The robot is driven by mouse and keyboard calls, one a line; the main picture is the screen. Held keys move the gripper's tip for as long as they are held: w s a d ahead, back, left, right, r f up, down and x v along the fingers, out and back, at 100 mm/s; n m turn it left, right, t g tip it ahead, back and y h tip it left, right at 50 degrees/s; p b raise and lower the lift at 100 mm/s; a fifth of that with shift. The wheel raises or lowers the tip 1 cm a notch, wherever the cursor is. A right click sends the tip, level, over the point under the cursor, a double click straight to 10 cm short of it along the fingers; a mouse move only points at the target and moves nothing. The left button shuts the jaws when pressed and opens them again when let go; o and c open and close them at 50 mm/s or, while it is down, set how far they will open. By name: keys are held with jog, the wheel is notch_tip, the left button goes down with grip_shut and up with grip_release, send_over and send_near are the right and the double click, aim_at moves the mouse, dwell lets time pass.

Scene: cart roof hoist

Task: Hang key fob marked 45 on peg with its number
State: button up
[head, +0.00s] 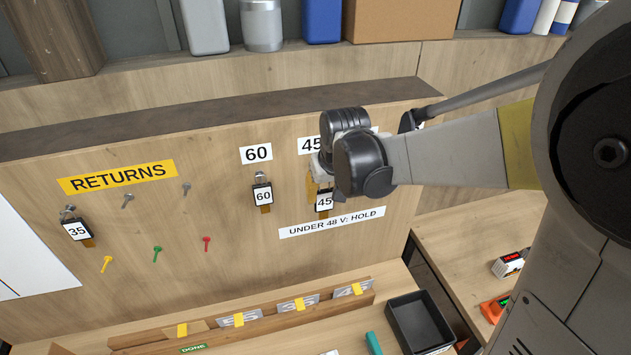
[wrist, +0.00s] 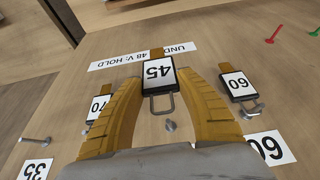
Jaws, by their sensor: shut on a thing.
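The key fob marked 45 (wrist: 159,74) is black with a white face, a metal loop and an amber tag. My gripper (wrist: 165,76) is shut on it, with amber fingers at its two sides. In the head view the fob (head: 324,202) is close to the board below the 45 label (head: 310,145), which my gripper (head: 318,187) partly covers. In the wrist view, which is upside down, a grey peg (wrist: 170,125) shows just beyond the loop's end. The loop looks beside the peg head, not around it; depth is hard to judge.
Fob 60 (head: 263,195) hangs under its label, and fob 35 (head: 77,230) hangs under the RETURNS sign (head: 118,177). Fob 70 (wrist: 98,120) is close by the fingers in the wrist view. A bare peg (wrist: 36,140) shows by the 35 label. A black tray (head: 388,311) stands below.

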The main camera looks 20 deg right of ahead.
jog(key=w+b, duration=0.1)
jog(key=w, duration=0.6)
jog(key=shift+f, duration=0.45)
jog(key=shift+w, duration=0.15)
dwell(0.5)
jog(key=o, duration=1.3)
